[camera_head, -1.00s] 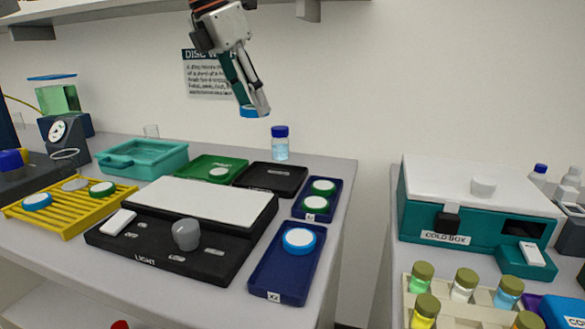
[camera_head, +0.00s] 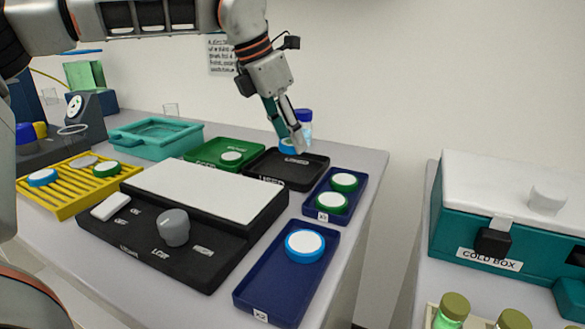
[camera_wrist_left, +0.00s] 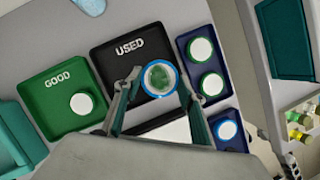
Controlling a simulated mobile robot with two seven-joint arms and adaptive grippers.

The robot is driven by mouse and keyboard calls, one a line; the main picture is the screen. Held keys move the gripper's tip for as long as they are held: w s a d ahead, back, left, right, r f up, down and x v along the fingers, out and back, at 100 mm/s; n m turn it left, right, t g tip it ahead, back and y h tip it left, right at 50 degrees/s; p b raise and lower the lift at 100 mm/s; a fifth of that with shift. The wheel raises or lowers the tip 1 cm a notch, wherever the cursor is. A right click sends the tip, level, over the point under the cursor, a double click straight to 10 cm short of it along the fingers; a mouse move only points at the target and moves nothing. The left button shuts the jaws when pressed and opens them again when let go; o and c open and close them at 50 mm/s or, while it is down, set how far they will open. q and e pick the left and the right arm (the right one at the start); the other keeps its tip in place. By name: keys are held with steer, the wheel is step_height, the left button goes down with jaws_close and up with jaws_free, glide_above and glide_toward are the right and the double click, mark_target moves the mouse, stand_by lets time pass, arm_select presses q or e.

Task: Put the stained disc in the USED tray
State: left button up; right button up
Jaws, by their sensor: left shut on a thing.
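My left gripper (camera_head: 291,144) is shut on the stained disc (camera_wrist_left: 159,78), a blue-rimmed disc with a green blotch on its face. In the head view only part of the disc's blue rim (camera_head: 286,148) shows by the fingertips. The black USED tray (camera_head: 315,172) lies just below and appears empty. In the left wrist view the disc is seen against the USED tray (camera_wrist_left: 105,66), right of its label, near the tray's right side. The exact height of the disc above the tray is hard to tell. My right gripper is not in view.
The green GOOD tray (camera_head: 198,150) with one disc adjoins on the left. A blue tray (camera_head: 353,205) with two green-rimmed discs is on the right. A lidded bottle (camera_head: 304,122) stands behind the gripper. The light box (camera_head: 205,192) is in front.

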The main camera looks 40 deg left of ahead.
mark_target(295, 178)
arm_select(q)
step_height(295, 178, down, 3)
steer(key=shift+r, duration=0.1)
step_height(295, 178, down, 4)
steer(key=shift+f+b, duration=0.1)
steer(key=shift+b, duration=0.35)
steer(key=shift+o, duration=0.2)
steer(key=shift+w+f, duration=0.1)
steer(key=shift+c, duration=0.2)
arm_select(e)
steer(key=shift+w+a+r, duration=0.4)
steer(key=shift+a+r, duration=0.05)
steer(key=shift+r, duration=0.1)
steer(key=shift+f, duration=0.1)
arm_select(q)
steer(key=shift+f, duration=0.1)
steer(key=o, duration=0.8)
steer(key=shift+c, duration=0.2)
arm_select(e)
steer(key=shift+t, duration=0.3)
